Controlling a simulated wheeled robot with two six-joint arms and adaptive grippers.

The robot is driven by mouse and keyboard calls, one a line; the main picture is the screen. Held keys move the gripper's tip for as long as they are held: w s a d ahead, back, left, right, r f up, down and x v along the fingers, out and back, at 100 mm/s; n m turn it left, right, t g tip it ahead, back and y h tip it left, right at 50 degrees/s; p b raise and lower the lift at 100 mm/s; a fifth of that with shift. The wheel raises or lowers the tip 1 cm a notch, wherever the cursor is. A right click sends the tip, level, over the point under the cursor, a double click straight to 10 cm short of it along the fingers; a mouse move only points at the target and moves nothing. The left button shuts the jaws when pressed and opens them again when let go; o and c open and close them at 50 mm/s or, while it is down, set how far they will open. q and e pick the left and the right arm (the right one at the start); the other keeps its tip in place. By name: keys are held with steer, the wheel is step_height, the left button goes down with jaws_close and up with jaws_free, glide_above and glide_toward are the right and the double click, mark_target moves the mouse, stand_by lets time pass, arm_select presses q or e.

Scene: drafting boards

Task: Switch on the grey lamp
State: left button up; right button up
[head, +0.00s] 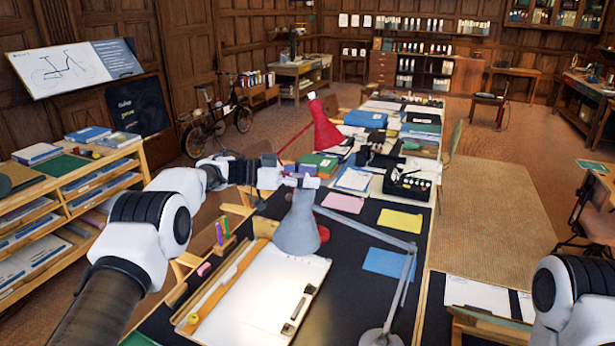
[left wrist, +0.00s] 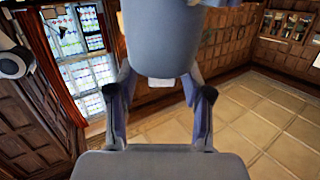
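The grey lamp has a cone-shaped shade (head: 297,228) over the drafting board, opening downward, with a thin jointed arm running right to a round base. My left gripper (head: 298,181) is at the narrow top of the shade in the head view. In the left wrist view, its two fingers (left wrist: 158,92) stand apart, with a grey rounded body (left wrist: 160,38), seemingly the shade, just beyond and between them. A small white block shows at its lower end. I cannot tell whether the fingers touch it. My right gripper is out of view.
A red lamp (head: 324,128) stands behind the grey one. Blue (head: 388,263), yellow (head: 400,220) and pink (head: 343,202) sheets lie to the right. Pens stand to the left.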

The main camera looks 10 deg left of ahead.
arm_select(q)
steer(key=shift+a, duration=0.1)
steer(key=v, duration=1.1)
steer(key=shift+a, duration=0.35)
steer(key=shift+s+r, duration=0.1)
steer(key=shift+s, duration=0.05)
